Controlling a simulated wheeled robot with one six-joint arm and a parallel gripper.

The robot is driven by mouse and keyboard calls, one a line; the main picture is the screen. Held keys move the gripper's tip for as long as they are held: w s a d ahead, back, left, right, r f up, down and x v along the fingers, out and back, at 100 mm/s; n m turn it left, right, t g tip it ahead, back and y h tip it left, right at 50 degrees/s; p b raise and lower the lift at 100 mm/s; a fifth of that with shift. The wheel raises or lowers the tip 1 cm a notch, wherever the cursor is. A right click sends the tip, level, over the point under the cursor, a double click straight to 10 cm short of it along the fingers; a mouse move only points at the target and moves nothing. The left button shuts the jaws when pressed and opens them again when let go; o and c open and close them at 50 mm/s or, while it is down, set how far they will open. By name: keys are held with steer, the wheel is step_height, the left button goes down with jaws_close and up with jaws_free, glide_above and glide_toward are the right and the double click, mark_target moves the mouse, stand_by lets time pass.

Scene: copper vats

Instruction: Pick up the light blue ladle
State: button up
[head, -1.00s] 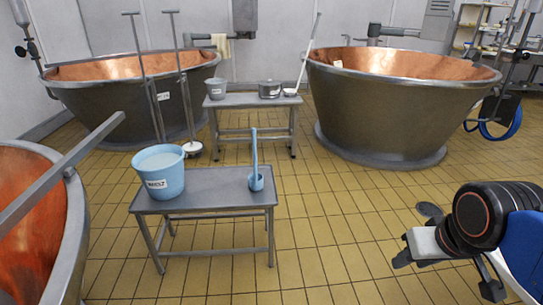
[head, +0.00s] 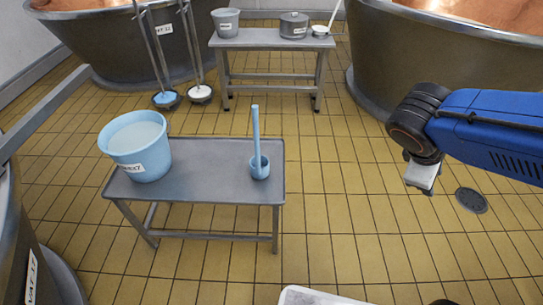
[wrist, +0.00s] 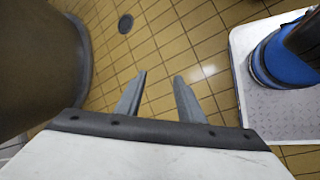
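The light blue ladle (head: 258,165) stands upright on the right part of the near grey metal table (head: 205,178), its cup at the bottom and its long handle pointing up. My gripper (head: 424,188) is to the right of the table, over the tiled floor and well apart from the ladle. In the wrist view my gripper (wrist: 158,92) shows two separated fingers with only floor between them. The ladle is not in the wrist view.
A light blue bucket (head: 138,146) with a label stands left on the same table. A second table (head: 265,40) behind holds a grey bucket (head: 226,21), a pot (head: 293,25) and a white ladle (head: 322,30). Large copper vats stand around. Floor right of the near table is clear.

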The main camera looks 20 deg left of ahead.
steer(key=w+a+r+n+t+h, duration=0.1)
steer(key=w+a+n+t+h, duration=0.15)
steer(key=w+a+n, duration=0.45)
steer(key=n+t+y, duration=0.9)
steer(key=n+t, duration=0.3)
steer(key=n, duration=0.4)
glide_toward(255, 111)
steer(key=w, duration=0.9)
steer(key=shift+a+r, duration=0.1)
steer(key=shift+a, duration=0.15)
steer(key=shift+w+a+f, duration=0.1)
steer(key=shift+w+f, duration=0.05)
steer(key=shift+w, duration=1.25)
steer(key=shift+w+a+f, duration=0.1)
steer(key=shift+w, duration=1.3)
jaws_close()
